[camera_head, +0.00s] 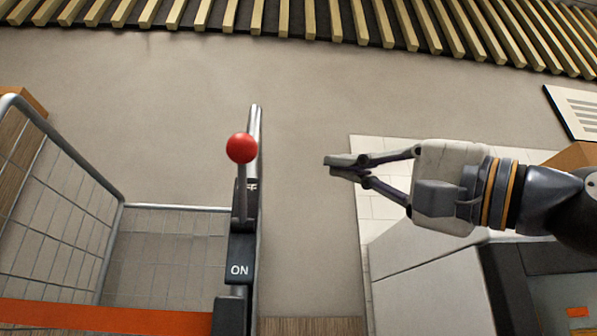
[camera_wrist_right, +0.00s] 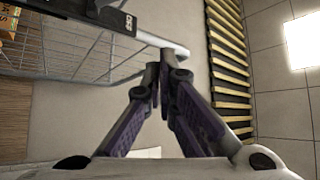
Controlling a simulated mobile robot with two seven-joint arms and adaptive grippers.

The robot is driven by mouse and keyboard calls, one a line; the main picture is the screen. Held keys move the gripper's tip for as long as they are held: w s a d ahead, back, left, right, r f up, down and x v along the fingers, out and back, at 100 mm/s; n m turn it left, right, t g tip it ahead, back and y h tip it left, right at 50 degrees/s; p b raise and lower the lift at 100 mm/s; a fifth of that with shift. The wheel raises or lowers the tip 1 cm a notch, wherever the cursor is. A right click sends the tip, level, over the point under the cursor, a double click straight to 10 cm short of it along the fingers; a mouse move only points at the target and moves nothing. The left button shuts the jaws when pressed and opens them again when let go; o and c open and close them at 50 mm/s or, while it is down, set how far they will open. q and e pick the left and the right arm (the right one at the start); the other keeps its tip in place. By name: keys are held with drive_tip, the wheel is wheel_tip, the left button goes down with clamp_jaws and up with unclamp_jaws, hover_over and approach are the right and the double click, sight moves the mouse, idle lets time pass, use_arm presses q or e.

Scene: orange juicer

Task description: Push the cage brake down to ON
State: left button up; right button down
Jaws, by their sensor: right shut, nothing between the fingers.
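The cage brake is a lever with a red ball knob (camera_head: 241,148) on a grey rod (camera_head: 240,200). It stands at the right edge of a wire cage (camera_head: 60,215). The knob sits at the upper part of the bracket, near the partly covered OFF mark. The dark ON plate (camera_head: 239,268) is below it. My right gripper (camera_head: 345,166) is shut and empty, to the right of the knob and apart from it. In the right wrist view its fingertips (camera_wrist_right: 158,85) meet near the cage's rail end. The red knob is not seen there. My left gripper is not in view.
An orange bar (camera_head: 105,316) crosses the cage's front. A grey cabinet-like block (camera_head: 425,290) stands below my right arm. Wooden slats (camera_head: 300,18) run along the far side. The floor between knob and gripper is clear.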

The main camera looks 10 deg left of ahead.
sight(242, 184)
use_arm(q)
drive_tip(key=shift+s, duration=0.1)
use_arm(e)
drive_tip(key=shift+s+r, duration=0.3)
drive_tip(key=shift+r, duration=0.05)
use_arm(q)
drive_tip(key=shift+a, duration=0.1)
